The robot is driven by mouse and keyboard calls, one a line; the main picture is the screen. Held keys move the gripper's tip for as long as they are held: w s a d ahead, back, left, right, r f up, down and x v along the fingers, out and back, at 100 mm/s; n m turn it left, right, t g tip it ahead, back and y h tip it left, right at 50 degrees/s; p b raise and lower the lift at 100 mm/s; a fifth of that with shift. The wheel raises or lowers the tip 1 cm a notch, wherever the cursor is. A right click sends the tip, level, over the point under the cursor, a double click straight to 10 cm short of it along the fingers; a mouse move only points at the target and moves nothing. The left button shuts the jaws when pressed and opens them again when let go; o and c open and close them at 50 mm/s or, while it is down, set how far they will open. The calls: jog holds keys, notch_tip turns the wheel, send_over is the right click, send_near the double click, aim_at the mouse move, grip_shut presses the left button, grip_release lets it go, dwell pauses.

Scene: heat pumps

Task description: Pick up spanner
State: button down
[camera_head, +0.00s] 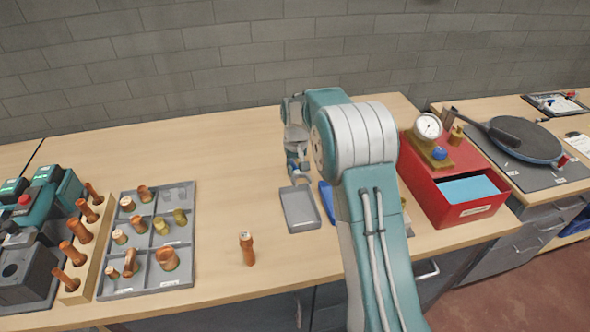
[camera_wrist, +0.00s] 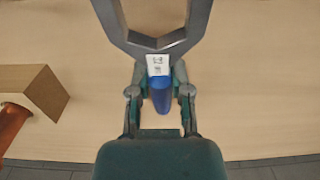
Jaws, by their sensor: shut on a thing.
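The spanner shows in the wrist view with a grey open-ended head (camera_wrist: 155,40) at the top and a blue handle (camera_wrist: 161,97) bearing a white label. My gripper (camera_wrist: 160,88) has its two fingers closed on either side of the handle. In the head view my gripper (camera_head: 297,162) is over the middle of the bench, at the far side of the grey tray.
A grey tray (camera_head: 299,209) lies near the gripper, with a blue item (camera_head: 327,204) beside it, partly behind my arm. A copper fitting (camera_head: 247,248) stands alone. A sectioned fittings tray (camera_head: 187,238) is left; a red box (camera_head: 446,205) with a gauge is right.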

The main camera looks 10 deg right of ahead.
jog(key=shift+r, duration=0.3)
notch_tip(320, 180, up, 2)
jog(key=shift+r, duration=0.1)
jog(key=s+r, duration=1)
jog(key=s, duration=0.4)
jog(key=n+y, duration=0.3)
jog(key=n, duration=1.4)
send_over(276, 180)
jog(key=f, duration=0.6)
jog(key=shift+d+f, duration=0.25)
jog(key=shift+d, duration=0.05)
jog(key=shift+f, duration=3.4)
